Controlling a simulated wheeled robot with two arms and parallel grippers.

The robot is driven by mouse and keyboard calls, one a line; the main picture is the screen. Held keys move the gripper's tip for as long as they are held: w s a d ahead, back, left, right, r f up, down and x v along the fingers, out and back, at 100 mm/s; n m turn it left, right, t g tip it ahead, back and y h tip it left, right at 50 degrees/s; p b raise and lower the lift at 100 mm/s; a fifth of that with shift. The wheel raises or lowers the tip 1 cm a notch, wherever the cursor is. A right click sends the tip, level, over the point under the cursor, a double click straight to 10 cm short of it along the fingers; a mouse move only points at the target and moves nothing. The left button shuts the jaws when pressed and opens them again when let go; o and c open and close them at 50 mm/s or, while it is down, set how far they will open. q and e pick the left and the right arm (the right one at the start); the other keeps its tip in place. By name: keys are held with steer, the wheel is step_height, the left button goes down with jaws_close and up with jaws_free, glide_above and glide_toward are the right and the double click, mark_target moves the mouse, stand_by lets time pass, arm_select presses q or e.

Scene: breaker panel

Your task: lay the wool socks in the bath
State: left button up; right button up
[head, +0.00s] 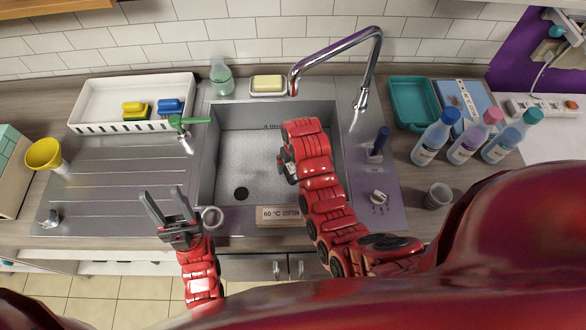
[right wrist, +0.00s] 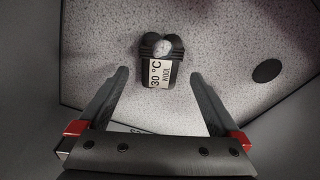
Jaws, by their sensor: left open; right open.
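The wool socks (right wrist: 158,62) are a dark rolled bundle with a white "30 °C WOOL" label. In the right wrist view they lie on the speckled floor of the bath (right wrist: 225,60), left of the round dark drain. In the head view the bath (head: 222,160) is the sunken basin, and my right arm hides the socks. My right gripper (head: 284,166) is down in the basin. Its open fingers point towards the socks, which sit ahead of the fingertips, apart from them. My left gripper (head: 164,196) is open and empty over the draining board, left of the basin.
A "60 °C COTTON" sign (head: 280,216) is at the basin's front edge. A chrome tap (head: 340,48) arches over the back. A white tray (head: 95,100) with sponges stands back left. Bottles (head: 433,140), a teal tub (head: 412,104) and a grey cup (head: 437,196) stand right.

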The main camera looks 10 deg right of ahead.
steer(key=shift+r+b, duration=0.3)
steer(key=shift+r, duration=0.5)
steer(key=shift+s+r, duration=0.15)
steer(key=shift+r, duration=0.3)
